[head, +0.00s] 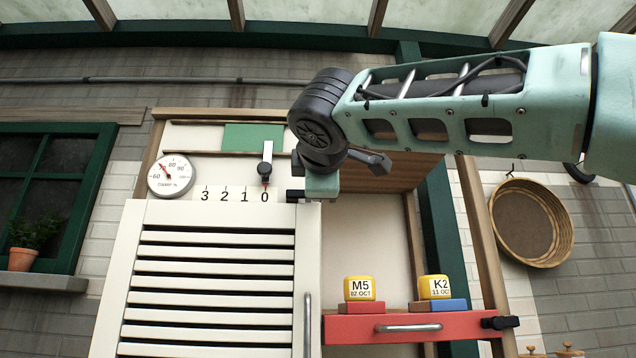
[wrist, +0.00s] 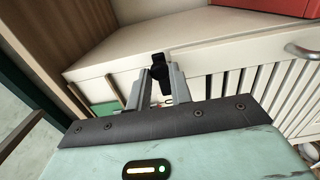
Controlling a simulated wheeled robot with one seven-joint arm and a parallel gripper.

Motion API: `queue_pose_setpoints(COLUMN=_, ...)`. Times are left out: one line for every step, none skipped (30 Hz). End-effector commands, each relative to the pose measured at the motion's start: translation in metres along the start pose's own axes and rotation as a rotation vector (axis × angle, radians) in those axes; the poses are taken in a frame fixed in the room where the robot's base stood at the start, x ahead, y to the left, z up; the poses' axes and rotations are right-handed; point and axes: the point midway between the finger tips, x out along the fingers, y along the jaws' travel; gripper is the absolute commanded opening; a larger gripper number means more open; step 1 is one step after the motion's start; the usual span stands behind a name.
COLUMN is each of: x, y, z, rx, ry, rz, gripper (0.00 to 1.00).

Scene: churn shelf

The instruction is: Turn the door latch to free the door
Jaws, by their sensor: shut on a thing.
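The white slatted door (head: 210,265) fills the lower left of the head view and appears closed. A small black latch (head: 295,196) shows at the door's upper right corner. My gripper (head: 318,188) is at this corner, coming from the right, and my wrist hides part of it. In the wrist view the black latch (wrist: 160,70) stands between the two grey fingers of my gripper (wrist: 160,88), which is shut on it. The latch's lower part is hidden by the fingers.
A dial gauge (head: 171,176) and a grey slider (head: 266,163) at 0 are above the door. A silver handle (head: 307,325) runs down the door's right edge. A round sieve (head: 531,222) hangs farther right.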

Motion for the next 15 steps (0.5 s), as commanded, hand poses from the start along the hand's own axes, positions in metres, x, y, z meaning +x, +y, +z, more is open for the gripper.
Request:
queue_pose_setpoints(x=-0.0006, y=0.0008, z=-0.0010, rx=-0.006, ry=0.003, rz=0.001, gripper=0.00)
queue_pose_setpoints(x=-0.0006, y=0.0008, z=-0.0011, rx=-0.009, ry=0.003, rz=0.001, gripper=0.00)
queue_pose_setpoints(x=-0.0006, y=0.0008, z=-0.0011, rx=-0.011, ry=0.003, rz=0.001, gripper=0.00)
queue_pose_setpoints(x=-0.0006, y=0.0008, z=-0.0011, rx=-0.013, ry=0.003, rz=0.001, gripper=0.00)
queue_pose_setpoints(x=-0.0006, y=0.0008, z=-0.0011, rx=-0.014, ry=0.003, rz=0.001, gripper=0.00)
queue_pose_setpoints(x=-0.0006, y=0.0008, z=-0.0011, rx=-0.014, ry=0.003, rz=0.001, gripper=0.00)
queue_pose_setpoints(x=-0.0006, y=0.0008, z=-0.0011, rx=-0.014, ry=0.003, rz=0.001, gripper=0.00)
queue_pose_setpoints(x=-0.0006, y=0.0008, z=-0.0011, rx=-0.014, ry=0.003, rz=0.001, gripper=0.00)
queue_pose_setpoints(x=-0.0006, y=0.0008, z=-0.0011, rx=-0.014, ry=0.003, rz=0.001, gripper=0.00)
queue_pose_setpoints(x=-0.0006, y=0.0008, z=-0.0011, rx=-0.014, ry=0.003, rz=0.001, gripper=0.00)
queue_pose_setpoints(x=-0.0006, y=0.0008, z=-0.0011, rx=-0.014, ry=0.003, rz=0.001, gripper=0.00)
queue_pose_setpoints(x=-0.0006, y=0.0009, z=-0.0011, rx=-0.014, ry=0.003, rz=0.001, gripper=0.00)
queue_pose_setpoints(x=-0.0006, y=0.0009, z=-0.0011, rx=-0.013, ry=0.003, rz=0.001, gripper=0.00)
queue_pose_setpoints(x=-0.0006, y=0.0009, z=-0.0011, rx=-0.013, ry=0.003, rz=0.001, gripper=0.00)
queue_pose_setpoints(x=-0.0006, y=0.0009, z=-0.0011, rx=-0.013, ry=0.003, rz=0.001, gripper=0.29)
